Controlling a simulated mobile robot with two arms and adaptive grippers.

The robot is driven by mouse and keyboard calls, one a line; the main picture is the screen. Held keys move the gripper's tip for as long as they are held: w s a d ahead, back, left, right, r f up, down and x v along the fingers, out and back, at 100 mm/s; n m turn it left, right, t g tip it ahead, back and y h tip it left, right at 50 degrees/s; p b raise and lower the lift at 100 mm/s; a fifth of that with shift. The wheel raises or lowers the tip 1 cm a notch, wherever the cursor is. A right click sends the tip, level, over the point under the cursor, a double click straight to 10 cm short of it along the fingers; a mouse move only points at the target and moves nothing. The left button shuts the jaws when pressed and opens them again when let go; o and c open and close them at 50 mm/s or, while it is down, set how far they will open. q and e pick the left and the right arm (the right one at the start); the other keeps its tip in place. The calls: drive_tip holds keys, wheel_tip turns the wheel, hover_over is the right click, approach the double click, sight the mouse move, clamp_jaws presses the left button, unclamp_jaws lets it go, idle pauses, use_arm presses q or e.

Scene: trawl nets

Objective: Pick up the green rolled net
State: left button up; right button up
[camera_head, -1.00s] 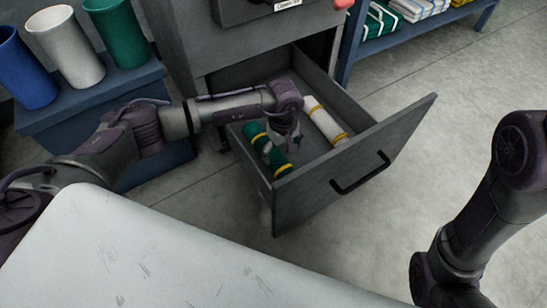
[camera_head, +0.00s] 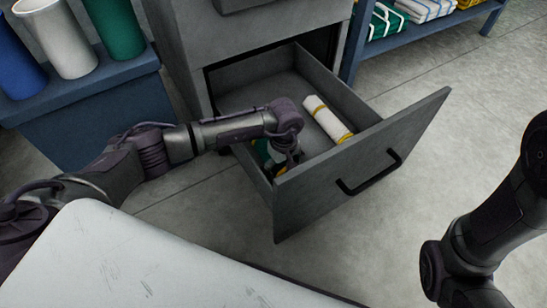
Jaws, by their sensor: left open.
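The green rolled net (camera_head: 262,149) with yellow bands lies in the open grey drawer (camera_head: 345,177), along its left side. My left arm and wrist cover most of it. My left gripper (camera_head: 284,168) points down into the drawer at the net, with its jaws open. Its fingertips are largely hidden, so I cannot tell whether they touch the net. A white rolled net (camera_head: 327,119) with yellow bands lies in the right part of the same drawer, apart from the gripper. My right arm shows at the right edge, but its gripper is out of view.
The drawer's front panel and black handle (camera_head: 369,174) stick out over the open floor. A blue bench (camera_head: 90,115) with blue, white and green cylinders stands at left. A blue shelf (camera_head: 440,20) with folded cloths is at back right. A pale tabletop (camera_head: 120,262) fills the lower left.

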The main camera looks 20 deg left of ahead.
use_arm(q)
drive_tip(key=shift+r, duration=0.1)
drive_tip(key=c, duration=1.7)
